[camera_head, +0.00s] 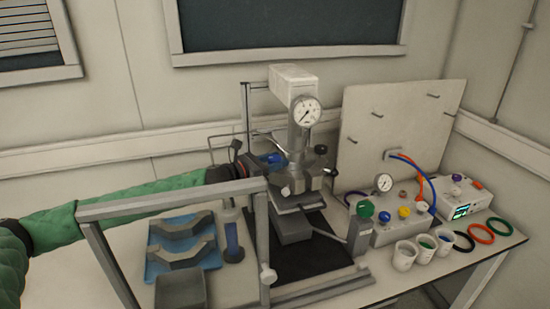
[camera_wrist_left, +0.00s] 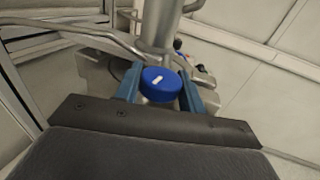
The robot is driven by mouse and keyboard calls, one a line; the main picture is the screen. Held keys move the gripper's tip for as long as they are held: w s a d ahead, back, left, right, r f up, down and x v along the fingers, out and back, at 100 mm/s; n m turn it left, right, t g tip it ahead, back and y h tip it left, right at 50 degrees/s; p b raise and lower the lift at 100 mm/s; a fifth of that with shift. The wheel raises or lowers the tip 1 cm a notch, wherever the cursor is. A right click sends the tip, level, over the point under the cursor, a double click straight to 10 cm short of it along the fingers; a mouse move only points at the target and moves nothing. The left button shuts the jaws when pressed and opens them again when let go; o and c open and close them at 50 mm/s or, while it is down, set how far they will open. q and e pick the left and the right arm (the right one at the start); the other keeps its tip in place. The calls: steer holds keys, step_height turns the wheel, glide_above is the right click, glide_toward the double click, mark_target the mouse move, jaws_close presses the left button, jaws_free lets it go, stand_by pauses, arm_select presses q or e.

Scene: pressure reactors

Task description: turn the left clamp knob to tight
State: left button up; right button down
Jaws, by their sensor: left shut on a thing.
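The reactor (camera_head: 297,140) stands on a black mat, with a round pressure gauge (camera_head: 307,112) on its head. The left clamp knob is blue; it shows in the left wrist view as a blue cap with a white mark (camera_wrist_left: 160,84). My left gripper (camera_wrist_left: 159,93) is shut on this knob, one blue finger on each side of it. In the head view my left arm, in a green sleeve, comes in from the left, and its gripper (camera_head: 247,166) is at the reactor's left side. The fingertips are small and partly hidden there. My right gripper is not in view.
A grey frame (camera_head: 170,198) stands in front of my left arm. A blue tray (camera_head: 157,268) with grey clamp halves lies at the left. A control box (camera_head: 400,229), several cups and coloured rings are at the right. A pale panel (camera_head: 385,135) stands behind.

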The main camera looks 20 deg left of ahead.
arm_select(q)
steer(key=shift+r, duration=0.1)
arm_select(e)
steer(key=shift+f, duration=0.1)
arm_select(q)
steer(key=o, duration=1)
steer(key=shift+c, duration=0.2)
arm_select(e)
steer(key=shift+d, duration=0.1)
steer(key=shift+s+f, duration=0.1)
arm_select(q)
steer(key=shift+s+a, duration=0.2)
steer(key=shift+a, duration=0.05)
steer(key=b+v, duration=0.3)
steer(key=v, duration=0.4)
steer(key=shift+b, duration=0.4)
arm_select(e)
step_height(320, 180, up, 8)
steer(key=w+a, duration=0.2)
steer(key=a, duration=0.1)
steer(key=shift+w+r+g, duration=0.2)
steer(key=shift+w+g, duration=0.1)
